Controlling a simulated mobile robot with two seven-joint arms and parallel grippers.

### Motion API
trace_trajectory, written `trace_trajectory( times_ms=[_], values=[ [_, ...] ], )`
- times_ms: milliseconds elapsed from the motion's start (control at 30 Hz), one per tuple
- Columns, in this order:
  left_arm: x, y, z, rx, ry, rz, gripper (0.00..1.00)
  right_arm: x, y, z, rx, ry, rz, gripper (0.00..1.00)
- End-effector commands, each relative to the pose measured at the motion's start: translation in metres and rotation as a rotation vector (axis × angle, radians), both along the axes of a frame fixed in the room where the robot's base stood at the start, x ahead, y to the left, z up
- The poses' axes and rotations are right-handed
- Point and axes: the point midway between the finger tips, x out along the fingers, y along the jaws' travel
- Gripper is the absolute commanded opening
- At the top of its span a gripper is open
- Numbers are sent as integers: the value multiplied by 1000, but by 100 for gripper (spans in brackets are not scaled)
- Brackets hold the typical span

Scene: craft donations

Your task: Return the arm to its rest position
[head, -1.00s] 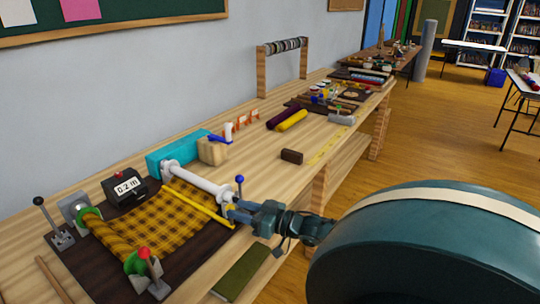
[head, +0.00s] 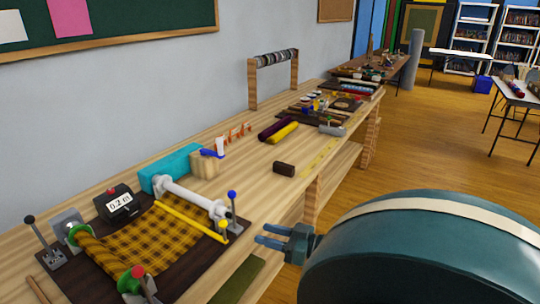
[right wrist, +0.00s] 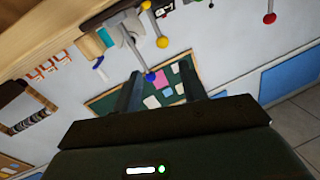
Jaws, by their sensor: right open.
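My right gripper (head: 272,241) is open and empty in the head view, off the front edge of the workbench and right of the winding machine. Its two fingers (right wrist: 163,88) stand apart in the right wrist view with nothing between them. The rest of that arm is mostly hidden behind my large teal arm link. The left gripper shows in neither view.
The wooden workbench (head: 250,180) runs along the wall. On it stands a winding machine with yellow-black plaid cloth (head: 150,240), a yellow bar (head: 188,219) and a blue-knobbed lever (head: 232,195).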

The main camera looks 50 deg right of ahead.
Motion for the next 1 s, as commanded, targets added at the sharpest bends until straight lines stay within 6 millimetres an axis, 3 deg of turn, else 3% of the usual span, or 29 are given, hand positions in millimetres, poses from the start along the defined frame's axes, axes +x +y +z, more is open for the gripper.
trace_trajectory(
  times_ms=[367,467,567,800,1000],
  values=[
    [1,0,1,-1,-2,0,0,0,1,-1,0,3,0,42],
    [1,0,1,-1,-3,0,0,-1,11,-11,-6,40,-9,42],
    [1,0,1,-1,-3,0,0,-5,35,-35,-26,132,-25,42],
    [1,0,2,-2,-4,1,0,-25,127,-93,-151,454,-40,42],
    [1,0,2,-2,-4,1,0,-50,191,-103,-281,699,-27,42]
  ],
)
